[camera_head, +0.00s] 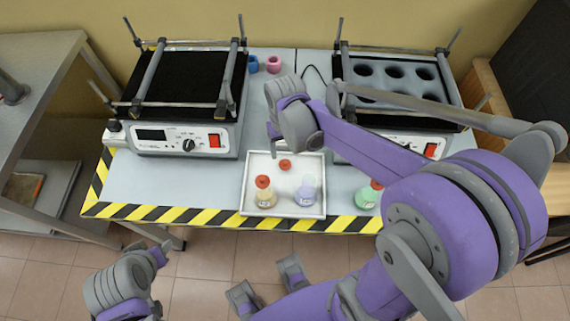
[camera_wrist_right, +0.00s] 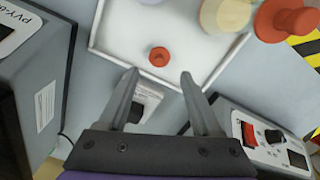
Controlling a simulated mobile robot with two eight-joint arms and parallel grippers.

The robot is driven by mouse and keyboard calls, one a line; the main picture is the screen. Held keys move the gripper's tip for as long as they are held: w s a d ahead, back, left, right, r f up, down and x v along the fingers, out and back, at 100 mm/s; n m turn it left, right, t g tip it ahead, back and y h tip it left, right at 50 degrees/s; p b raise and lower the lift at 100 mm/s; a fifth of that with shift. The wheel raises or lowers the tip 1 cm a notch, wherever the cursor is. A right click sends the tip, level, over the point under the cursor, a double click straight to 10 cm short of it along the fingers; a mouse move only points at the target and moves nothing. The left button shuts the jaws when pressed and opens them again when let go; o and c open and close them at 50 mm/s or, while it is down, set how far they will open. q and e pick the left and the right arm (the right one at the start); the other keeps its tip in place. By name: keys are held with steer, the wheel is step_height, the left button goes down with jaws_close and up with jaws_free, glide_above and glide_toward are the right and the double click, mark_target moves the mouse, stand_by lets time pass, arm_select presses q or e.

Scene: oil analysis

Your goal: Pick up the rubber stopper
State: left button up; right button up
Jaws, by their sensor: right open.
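The rubber stopper (camera_head: 285,165) is small, round and orange-red. It lies loose in the white tray (camera_head: 254,162), behind the flasks; the right wrist view also shows it (camera_wrist_right: 159,56). My right gripper (camera_head: 273,115) is over the back of the table, behind the stopper in the head view. In the right wrist view its two grey fingers (camera_wrist_right: 160,74) are apart and empty. The stopper shows beyond the fingertips, between their lines, and is not touched. My left arm's hand end (camera_head: 158,275) is at the lower left, off the table; its jaws are unclear.
In the tray stand a yellowish flask (camera_head: 264,199) with a red stopper and a lilac flask (camera_head: 306,192). A green flask (camera_head: 368,196) stands to the right, partly hidden by my arm. Shakers flank the tray, left (camera_head: 187,139) and right (camera_head: 387,122).

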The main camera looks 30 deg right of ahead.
mark_target(285, 160)
step_height(285, 160, down, 8)
steer(key=shift+f+b, duration=0.2)
steer(key=shift+b, duration=0.25)
jaws_close()
